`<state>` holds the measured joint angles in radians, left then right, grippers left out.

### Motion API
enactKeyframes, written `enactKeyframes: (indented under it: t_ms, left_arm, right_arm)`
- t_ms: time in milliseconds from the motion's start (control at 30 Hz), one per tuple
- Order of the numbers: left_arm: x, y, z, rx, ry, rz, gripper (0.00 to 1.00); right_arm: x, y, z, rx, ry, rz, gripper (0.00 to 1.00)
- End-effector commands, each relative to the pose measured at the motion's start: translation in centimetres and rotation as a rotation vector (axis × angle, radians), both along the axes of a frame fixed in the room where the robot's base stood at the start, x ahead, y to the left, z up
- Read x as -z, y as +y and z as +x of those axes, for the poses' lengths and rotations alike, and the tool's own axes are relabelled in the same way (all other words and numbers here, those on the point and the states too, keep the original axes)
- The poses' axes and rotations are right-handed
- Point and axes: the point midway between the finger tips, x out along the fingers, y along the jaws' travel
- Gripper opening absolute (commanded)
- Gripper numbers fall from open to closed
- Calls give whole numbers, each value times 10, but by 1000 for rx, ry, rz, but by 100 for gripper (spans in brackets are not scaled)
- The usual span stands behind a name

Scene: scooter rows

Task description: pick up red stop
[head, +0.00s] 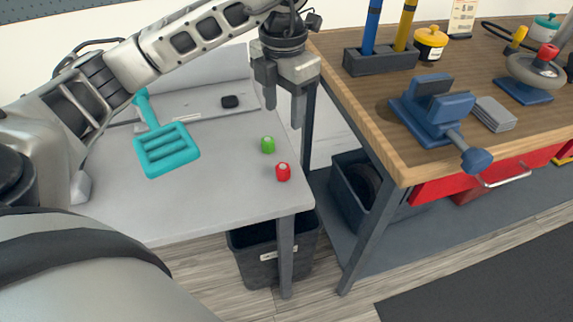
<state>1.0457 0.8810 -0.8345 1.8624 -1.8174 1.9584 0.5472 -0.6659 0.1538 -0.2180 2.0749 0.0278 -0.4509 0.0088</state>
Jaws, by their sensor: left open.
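The red stop (283,172) is a small red piece with a pale top. It stands on the light grey table (210,214) near its right edge. A similar green piece (267,145) stands just behind it and to its left. My left gripper (284,112) is open and points down, above and behind both pieces in the picture. Nothing shows between its fingers, and it is apart from the red stop. My right gripper is not in view.
A wooden workbench (362,118) with a blue vise (435,108) stands to the right. Dark bins (268,258) sit below. The grey table's front is clear.

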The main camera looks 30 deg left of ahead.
Motion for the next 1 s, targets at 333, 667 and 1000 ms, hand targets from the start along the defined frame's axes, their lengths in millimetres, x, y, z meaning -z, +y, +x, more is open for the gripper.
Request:
enactKeyframes:
  t_ms: [333,667,1000]
  left_arm:
    - [74,-1,-2,6,5,-5,53]
    - [102,-2,-3,6,4,-7,53]
    - [145,-2,-6,7,2,-8,53]
  right_arm:
    - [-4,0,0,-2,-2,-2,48]
    - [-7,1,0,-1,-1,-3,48]
    - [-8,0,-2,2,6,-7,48]
